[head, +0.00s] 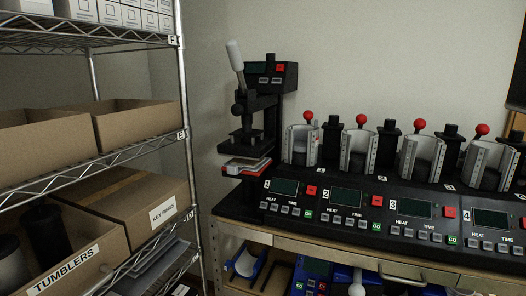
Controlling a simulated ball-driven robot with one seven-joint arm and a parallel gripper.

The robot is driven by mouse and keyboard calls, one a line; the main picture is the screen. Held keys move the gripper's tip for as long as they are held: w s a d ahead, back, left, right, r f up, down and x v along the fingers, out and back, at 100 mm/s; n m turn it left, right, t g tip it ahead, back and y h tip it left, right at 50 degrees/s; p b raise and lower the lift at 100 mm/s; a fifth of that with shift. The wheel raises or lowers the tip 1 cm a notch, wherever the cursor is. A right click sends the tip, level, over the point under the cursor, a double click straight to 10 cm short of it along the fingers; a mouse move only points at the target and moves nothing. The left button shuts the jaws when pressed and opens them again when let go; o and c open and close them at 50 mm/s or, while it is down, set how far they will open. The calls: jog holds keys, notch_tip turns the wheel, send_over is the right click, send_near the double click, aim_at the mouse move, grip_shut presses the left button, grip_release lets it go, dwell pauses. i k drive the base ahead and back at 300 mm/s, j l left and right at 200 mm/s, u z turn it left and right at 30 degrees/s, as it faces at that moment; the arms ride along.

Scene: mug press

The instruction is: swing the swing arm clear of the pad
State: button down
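A black press (271,118) stands at the left end of the bench, with a control box (272,76) on top. Its swing arm (262,102) reaches left from the post, with a dark pressing head (243,137) hanging over the pad. The white-gripped lever (236,56) points up and leans slightly left. The pad (245,163) lies low at the front, with pale and red layers at its edge. The head looks a little above the pad; the exact gap is hard to tell. My gripper is not in view.
A row of mug presses (360,150) with red-knobbed levers stands right of the press, behind a numbered control panel (390,215). A wire shelf with cardboard boxes (138,122) stands close on the left.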

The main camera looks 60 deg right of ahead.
aim_at(244, 107)
jog(key=j, duration=0.3)
jog(key=k+j, duration=0.1)
jog(key=j, duration=0.15)
jog(key=z, duration=1.4)
